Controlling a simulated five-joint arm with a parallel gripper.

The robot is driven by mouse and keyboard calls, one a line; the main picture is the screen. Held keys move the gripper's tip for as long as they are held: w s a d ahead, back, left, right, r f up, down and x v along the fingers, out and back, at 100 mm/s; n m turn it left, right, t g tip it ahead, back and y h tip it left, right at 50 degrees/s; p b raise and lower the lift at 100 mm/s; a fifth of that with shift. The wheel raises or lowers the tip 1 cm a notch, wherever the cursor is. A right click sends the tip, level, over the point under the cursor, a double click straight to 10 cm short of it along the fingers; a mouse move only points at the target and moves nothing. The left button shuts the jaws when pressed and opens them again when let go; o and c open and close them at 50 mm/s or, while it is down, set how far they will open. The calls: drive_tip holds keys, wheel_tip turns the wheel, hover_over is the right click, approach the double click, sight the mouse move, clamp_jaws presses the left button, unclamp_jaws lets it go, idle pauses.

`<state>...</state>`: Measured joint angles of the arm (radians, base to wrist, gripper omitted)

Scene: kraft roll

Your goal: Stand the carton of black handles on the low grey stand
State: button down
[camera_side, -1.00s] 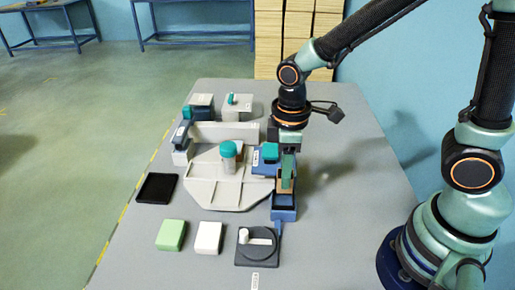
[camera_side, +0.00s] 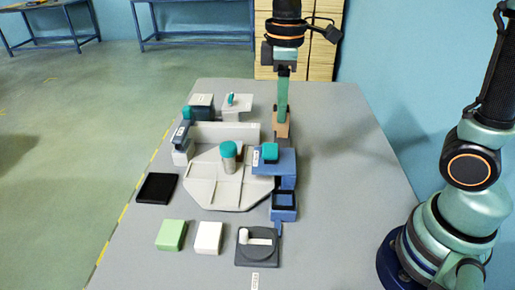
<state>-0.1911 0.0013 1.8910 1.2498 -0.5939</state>
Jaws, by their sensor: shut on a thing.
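My gripper (camera_side: 283,98) is shut on a small brown carton (camera_side: 282,129), held behind the blue holders. Whether it has black handles in it is too small to tell. The carton looks upright and appears to be off the table, though the gap beneath is hard to judge. Which thing is the low grey stand is not certain. A pale grey block (camera_side: 237,113) with a small teal-topped piece on it stands at the back, left of my gripper. A low dark grey square base (camera_side: 243,259) with a round top and white pieces lies at the front.
A blue holder (camera_side: 284,213) with an empty dark opening stands at centre right, beside a blue block (camera_side: 285,160) with a teal knob. A pale grey tray (camera_side: 230,196) holds a teal-capped cylinder (camera_side: 229,158). A black tray (camera_side: 157,187) lies left. The table's right side is clear.

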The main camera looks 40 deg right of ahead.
drive_tip(key=shift+w+d+f, duration=1.45)
drive_tip(key=shift+d+f, duration=0.35)
drive_tip(key=shift+f, duration=0.8)
drive_tip(key=shift+w+d+f, duration=1.4)
drive_tip(key=shift+d+f, duration=0.45)
drive_tip(key=shift+f, duration=0.75)
drive_tip(key=shift+w+d+f, duration=1.45)
drive_tip(key=shift+d+f, duration=0.35)
drive_tip(key=shift+f, duration=0.8)
drive_tip(key=shift+f, duration=0.8)
drive_tip(key=shift+c, duration=1.9)
unclamp_jaws()
drive_tip(key=shift+r, duration=0.1)
